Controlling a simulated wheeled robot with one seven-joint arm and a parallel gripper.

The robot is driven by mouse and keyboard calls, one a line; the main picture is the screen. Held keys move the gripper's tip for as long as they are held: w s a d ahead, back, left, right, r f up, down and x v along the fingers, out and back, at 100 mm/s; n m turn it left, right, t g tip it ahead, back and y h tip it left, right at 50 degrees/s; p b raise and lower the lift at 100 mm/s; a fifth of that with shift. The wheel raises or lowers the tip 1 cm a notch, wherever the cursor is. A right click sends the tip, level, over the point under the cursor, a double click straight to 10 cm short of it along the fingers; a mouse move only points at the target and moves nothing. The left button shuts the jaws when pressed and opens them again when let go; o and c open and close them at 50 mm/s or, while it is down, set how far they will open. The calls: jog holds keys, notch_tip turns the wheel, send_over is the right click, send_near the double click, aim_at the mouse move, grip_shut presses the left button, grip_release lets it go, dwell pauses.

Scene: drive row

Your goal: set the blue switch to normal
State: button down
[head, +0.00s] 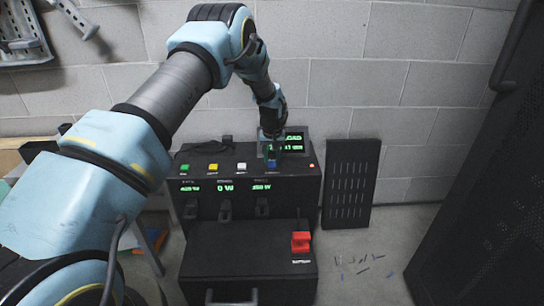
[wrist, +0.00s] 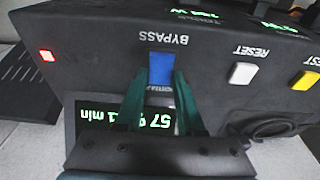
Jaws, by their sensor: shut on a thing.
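The blue switch (wrist: 161,68) is on the black console's sloped top (wrist: 110,62). In the wrist view, upside down, the word BYPASS sits above it and a partly hidden label sits below it. My gripper (wrist: 160,84) is shut on the blue switch, with one green finger along each side. In the head view my gripper (head: 271,150) reaches down to the console beside the lit display, and a bit of the blue switch (head: 272,163) shows under it. I cannot tell clearly which way the switch is tipped.
A white RESET button (wrist: 242,73) and a yellow button (wrist: 305,80) are to the right in the wrist view; a small red light (wrist: 47,56) is to the left. A red handle (head: 300,242) stands on the lower front. A black slotted panel (head: 350,185) leans on the wall.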

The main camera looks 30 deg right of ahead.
aim_at(272, 165)
jog(key=shift+w+d+g, duration=0.1)
jog(key=shift+g, duration=0.4)
jog(key=c, duration=0.5)
grip_release()
jog(key=r, duration=0.7)
jog(key=s+r+p, duration=0.1)
jog(key=r, duration=0.2)
jog(key=shift+a+r, duration=0.25)
jog(key=shift+r, duration=0.1)
